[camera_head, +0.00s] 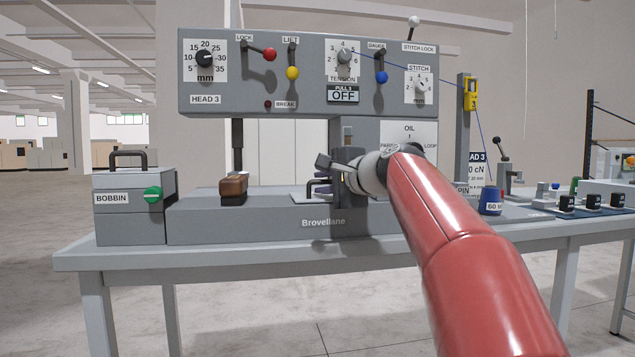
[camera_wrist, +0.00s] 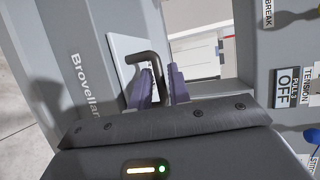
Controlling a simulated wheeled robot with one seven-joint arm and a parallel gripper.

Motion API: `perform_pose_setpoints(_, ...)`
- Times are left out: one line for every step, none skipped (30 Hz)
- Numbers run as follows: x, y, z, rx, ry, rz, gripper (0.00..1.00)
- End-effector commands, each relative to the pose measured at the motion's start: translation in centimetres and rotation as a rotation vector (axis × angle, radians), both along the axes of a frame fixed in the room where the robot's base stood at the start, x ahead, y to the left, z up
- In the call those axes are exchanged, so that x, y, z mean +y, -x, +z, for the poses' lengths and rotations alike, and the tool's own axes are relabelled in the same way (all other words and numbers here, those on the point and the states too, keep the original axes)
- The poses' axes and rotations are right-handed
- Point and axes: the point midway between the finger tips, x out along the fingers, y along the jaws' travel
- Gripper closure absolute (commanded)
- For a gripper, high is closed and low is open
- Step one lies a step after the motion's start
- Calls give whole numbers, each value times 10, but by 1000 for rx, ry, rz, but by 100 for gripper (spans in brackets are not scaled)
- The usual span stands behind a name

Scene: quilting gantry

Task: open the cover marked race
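A pale plate (camera_wrist: 124,48) with a black bent handle (camera_wrist: 156,66) lies on the grey machine bed in the wrist view. I see no race marking on it; a label there may be hidden. My gripper (camera_wrist: 160,76) has its two purple fingers on either side of the handle's bar. The gap between them is narrow, and I cannot tell whether they touch the bar. In the head view my gripper (camera_head: 320,186) is low over the machine bed, below the head panel. It hides most of the pale plate (camera_head: 300,193), which appears to lie flat.
A grey BOBBIN box (camera_head: 125,220) with a handle and green knob stands at left. A brown block (camera_head: 233,187) sits on the bed. The head panel (camera_head: 300,85) with levers and dials overhangs my gripper. A blue spool (camera_head: 490,203) and small devices stand at right.

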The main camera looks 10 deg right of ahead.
Motion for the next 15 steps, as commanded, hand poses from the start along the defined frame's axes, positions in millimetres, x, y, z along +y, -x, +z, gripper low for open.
perform_pose_setpoints(3,-7,-1,1,-1,1,81)
perform_pose_setpoints(5,-11,-2,1,-1,1,81)
perform_pose_setpoints(7,-14,-2,0,-1,1,81)
perform_pose_setpoints(8,-17,-2,0,-1,1,81)
perform_pose_setpoints(8,-19,-3,0,-1,1,81)
perform_pose_setpoints(9,-21,-4,1,-1,1,81)
perform_pose_setpoints(10,-22,-4,1,-1,0,81)
perform_pose_setpoints(10,-23,-4,0,0,0,81)
perform_pose_setpoints(10,-23,-5,0,0,0,81)
perform_pose_setpoints(10,-23,-5,0,0,0,81)
perform_pose_setpoints(10,-23,-5,0,0,0,81)
perform_pose_setpoints(10,-23,-5,0,0,0,81)
perform_pose_setpoints(10,-23,-5,0,0,-1,81)
perform_pose_setpoints(10,-23,-5,0,0,-1,81)
perform_pose_setpoints(10,-23,-5,0,0,-1,81)
